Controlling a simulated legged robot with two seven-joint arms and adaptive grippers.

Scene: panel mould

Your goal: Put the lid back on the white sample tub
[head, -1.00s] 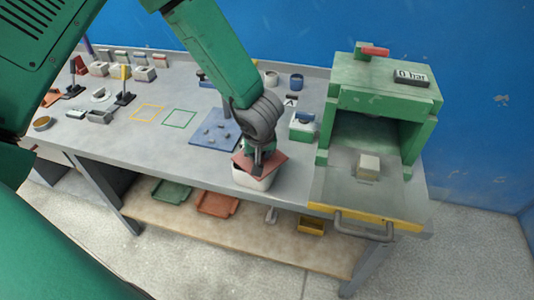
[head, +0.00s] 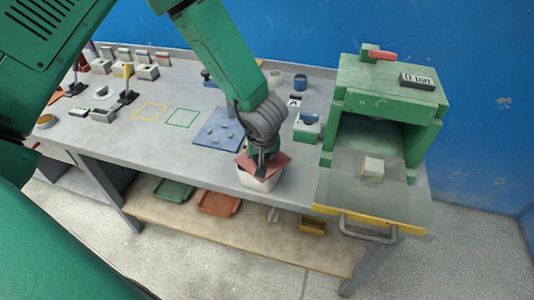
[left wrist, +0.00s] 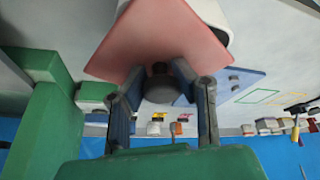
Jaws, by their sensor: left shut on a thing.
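My left gripper (head: 261,169) points down and is shut on the dark knob (left wrist: 159,86) of a reddish square lid (head: 276,160). The lid also shows in the left wrist view (left wrist: 165,40), with its knob between the two fingers. The white sample tub (head: 256,184) stands near the bench's front edge, directly under the lid. The lid is turned relative to the tub, so its corners stick out past the rim. A bit of the tub shows behind the lid in the left wrist view (left wrist: 210,12). I cannot tell whether the lid touches the rim. My right gripper is not in view.
A green press (head: 385,100) with a pale block (head: 373,168) stands right of the tub. A green-and-white box (head: 307,128) stands behind it, and a blue plate (head: 218,130) lies to the left.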

